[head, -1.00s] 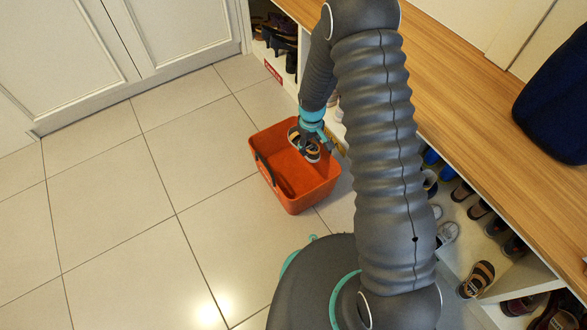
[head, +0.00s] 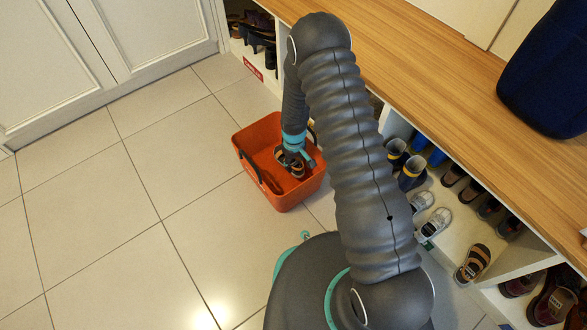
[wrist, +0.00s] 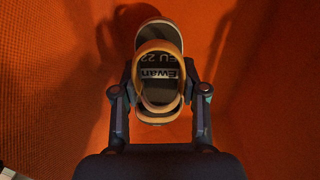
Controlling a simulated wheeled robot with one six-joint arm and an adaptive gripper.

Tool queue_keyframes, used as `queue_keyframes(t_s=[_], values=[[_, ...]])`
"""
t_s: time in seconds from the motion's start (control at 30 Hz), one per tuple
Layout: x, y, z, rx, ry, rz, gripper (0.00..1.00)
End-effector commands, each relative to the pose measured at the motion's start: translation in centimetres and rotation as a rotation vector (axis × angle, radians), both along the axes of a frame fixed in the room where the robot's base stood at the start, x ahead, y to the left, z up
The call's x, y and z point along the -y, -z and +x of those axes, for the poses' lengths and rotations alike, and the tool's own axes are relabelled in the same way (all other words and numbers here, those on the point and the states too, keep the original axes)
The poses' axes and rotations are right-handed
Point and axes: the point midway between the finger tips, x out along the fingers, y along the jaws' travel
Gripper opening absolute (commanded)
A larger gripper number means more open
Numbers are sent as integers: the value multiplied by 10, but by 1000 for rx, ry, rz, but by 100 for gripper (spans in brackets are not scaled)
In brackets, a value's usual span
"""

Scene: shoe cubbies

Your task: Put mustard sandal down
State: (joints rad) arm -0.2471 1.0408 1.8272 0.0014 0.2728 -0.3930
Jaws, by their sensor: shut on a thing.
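The mustard sandal (head: 297,170) is in my gripper (head: 291,157), inside the orange basket (head: 285,203) on the floor. In the wrist view the sandal (wrist: 158,38) has mustard straps and a dark insole reading "Ewan" and "EU 22". My gripper's two fingers (wrist: 158,88) are shut on its sides. Orange basket surface (wrist: 55,90) fills the wrist view around it. I cannot tell whether the sandal touches the basket's bottom.
A shoe bench with a wooden top (head: 430,70) runs along the right, its cubbies holding several shoes. A similar strapped sandal (head: 473,263) is in a lower cubby. A dark blue bag (head: 550,80) sits on the bench. The tiled floor (head: 110,210) at left is clear.

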Motion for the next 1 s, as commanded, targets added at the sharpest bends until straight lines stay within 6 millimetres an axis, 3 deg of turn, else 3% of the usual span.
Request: queue_keyframes(t_s=[0.3, 0.67, 0.7, 0.8, 1.0], values=[[0, 36, 0, -1, 0, -1, 1], [0, 40, 0, 0, 0, 0, 1], [0, 40, 0, 0, 0, 0, 45], [0, 39, 0, 0, 0, 0, 68], [0, 39, 0, 0, 0, 0, 68]])
